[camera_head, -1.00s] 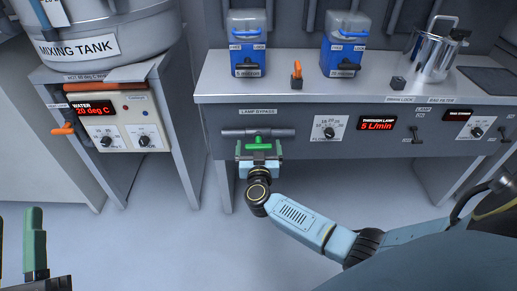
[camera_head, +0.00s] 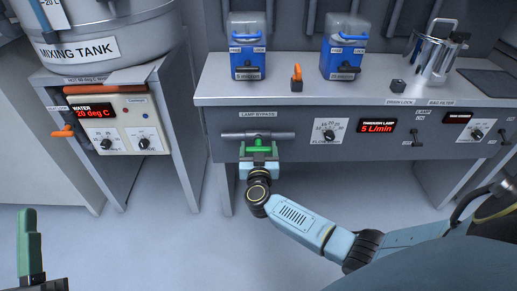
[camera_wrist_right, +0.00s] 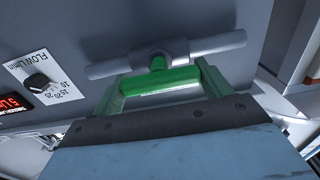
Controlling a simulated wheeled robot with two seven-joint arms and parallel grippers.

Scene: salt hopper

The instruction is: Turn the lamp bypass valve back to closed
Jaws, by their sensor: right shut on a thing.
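The lamp bypass valve shows in the head view as a grey horizontal pipe (camera_head: 233,136) under the LAMP BYPASS label, with a green handle (camera_head: 263,143) in front of it. In the right wrist view the handle (camera_wrist_right: 160,82) is a green bar on a short stem, lying roughly along the pipe (camera_wrist_right: 215,43). My right gripper (camera_head: 259,153) is shut on the handle, with one green finger at each end of it. My left gripper (camera_head: 30,245) shows only in part at the lower left, away from the bench; its opening is unclear.
The flow dial (camera_head: 330,131) and the red THROUGH LAMP display (camera_head: 377,127), reading 5 L/min, are right of the valve. Blue-based containers (camera_head: 248,62) stand on the bench above. The water panel (camera_head: 120,120) is at left. The floor before the bench is clear.

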